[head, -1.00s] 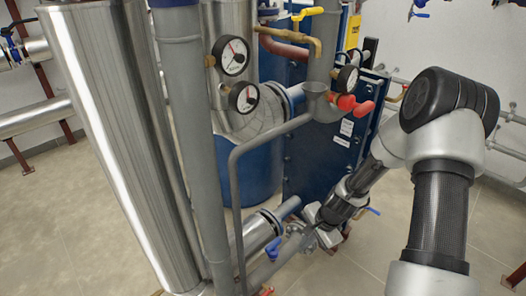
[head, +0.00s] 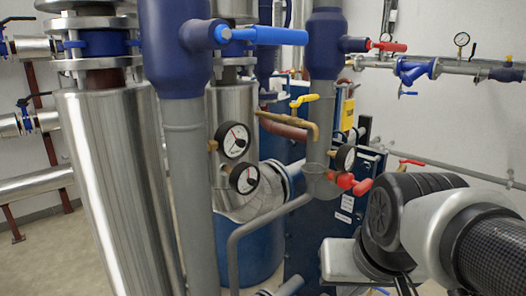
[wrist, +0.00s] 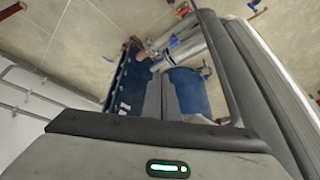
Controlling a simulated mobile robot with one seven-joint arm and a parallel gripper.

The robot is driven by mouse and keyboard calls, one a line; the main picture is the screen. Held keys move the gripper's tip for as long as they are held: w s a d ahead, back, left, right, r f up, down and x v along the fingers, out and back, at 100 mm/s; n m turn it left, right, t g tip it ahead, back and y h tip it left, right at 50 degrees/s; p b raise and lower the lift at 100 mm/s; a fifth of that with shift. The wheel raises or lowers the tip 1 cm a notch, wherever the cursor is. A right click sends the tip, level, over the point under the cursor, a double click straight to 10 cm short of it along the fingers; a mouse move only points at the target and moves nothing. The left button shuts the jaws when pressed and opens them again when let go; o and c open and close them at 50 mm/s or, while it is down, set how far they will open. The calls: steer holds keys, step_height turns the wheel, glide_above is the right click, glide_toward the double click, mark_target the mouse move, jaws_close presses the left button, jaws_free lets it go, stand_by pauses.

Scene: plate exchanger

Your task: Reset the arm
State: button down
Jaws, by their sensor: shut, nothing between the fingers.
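My arm is on the right of the head view, its elbow joint bent and its lower part cut off by the bottom edge. My gripper (wrist: 160,130) shows as a grey body with a dark edge across the lower part of the wrist view; it is shut and empty. A green light glows on the grey body. No object of the place is touching it in view.
A blue plate exchanger (head: 318,225), pressure gauges (head: 234,140), red valve handles (head: 350,183) and a grey pipe (head: 190,190) stand left of my arm. A wall pipe with a blue valve (head: 415,70) runs behind. The exchanger also shows in the wrist view (wrist: 122,85).

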steer(key=s+r+p, duration=0.3)
steer(key=r+p, duration=1.9)
steer(key=r, duration=0.1)
steer(key=shift+r+n, duration=0.25)
steer(key=shift+n, duration=0.15)
steer(key=shift+d, duration=0.1)
